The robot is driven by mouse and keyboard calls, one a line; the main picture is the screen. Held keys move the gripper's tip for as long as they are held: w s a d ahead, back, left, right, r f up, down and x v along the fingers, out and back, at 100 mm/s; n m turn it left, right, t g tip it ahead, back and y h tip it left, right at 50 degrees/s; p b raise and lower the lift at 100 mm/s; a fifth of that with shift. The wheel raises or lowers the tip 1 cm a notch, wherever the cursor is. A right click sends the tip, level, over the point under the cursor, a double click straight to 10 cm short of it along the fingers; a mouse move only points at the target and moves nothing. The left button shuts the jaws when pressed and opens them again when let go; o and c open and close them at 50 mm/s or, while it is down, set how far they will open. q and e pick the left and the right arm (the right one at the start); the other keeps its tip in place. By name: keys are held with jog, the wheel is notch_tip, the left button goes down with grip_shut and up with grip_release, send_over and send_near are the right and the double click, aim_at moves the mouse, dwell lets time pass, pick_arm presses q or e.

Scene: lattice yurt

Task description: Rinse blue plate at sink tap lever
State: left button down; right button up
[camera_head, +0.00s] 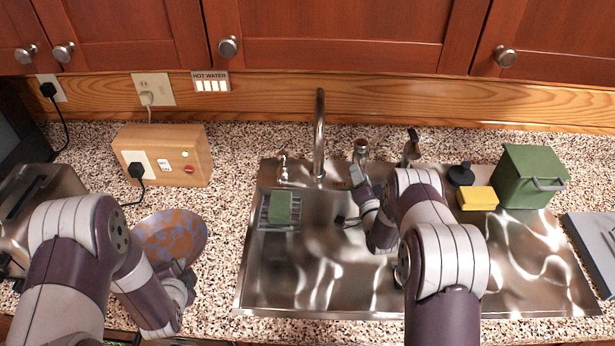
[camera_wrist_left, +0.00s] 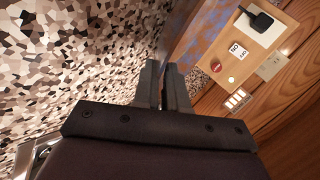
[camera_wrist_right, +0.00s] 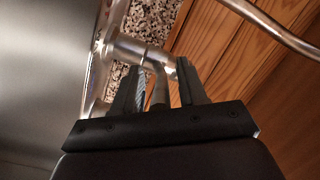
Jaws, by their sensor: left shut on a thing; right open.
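The blue plate (camera_head: 172,232), mottled with orange, is tilted over the counter left of the sink. My left gripper (camera_head: 188,275) is shut on its rim; the plate also shows nearly edge-on in the left wrist view (camera_wrist_left: 196,35), at the fingertips (camera_wrist_left: 166,72). The sink (camera_head: 310,270) is a steel basin with a tall curved spout (camera_head: 319,135). A metal tap lever (camera_head: 360,147) stands right of the spout. My right gripper (camera_head: 358,178) is open just in front of it. In the right wrist view the lever (camera_wrist_right: 160,90) shows between the open fingers (camera_wrist_right: 160,80); contact is unclear.
A green sponge (camera_head: 281,207) sits on a rack at the sink's left. A yellow sponge (camera_head: 477,198), a black-topped bottle (camera_head: 461,174) and a green box (camera_head: 529,177) stand on the right. A wooden socket box (camera_head: 162,153) and a toaster (camera_head: 42,190) stand on the left.

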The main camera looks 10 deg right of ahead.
pick_arm(q)
jog(key=shift+w, duration=0.1)
pick_arm(e)
jog(key=shift+c, duration=0.3)
grip_shut()
pick_arm(q)
jog(key=shift+r+p, duration=0.5)
pick_arm(e)
jog(key=shift+w+r, duration=0.1)
jog(key=shift+r, duration=0.35)
pick_arm(q)
jog(key=shift+r+p, duration=0.35)
jog(key=shift+r, duration=0.05)
pick_arm(e)
jog(key=shift+r+g, duration=0.2)
jog(key=shift+g, duration=0.3)
pick_arm(q)
jog(key=shift+f, duration=0.15)
pick_arm(e)
jog(key=shift+f, duration=0.2)
jog(key=shift+o, duration=0.3)
grip_release()
pick_arm(q)
jog(key=shift+f+b, duration=0.95)
jog(key=shift+b, duration=0.1)
pick_arm(e)
jog(key=s+r, duration=0.1)
jog(key=s, duration=1.1)
jog(key=shift+a+r, duration=0.2)
jog(key=shift+a, duration=0.25)
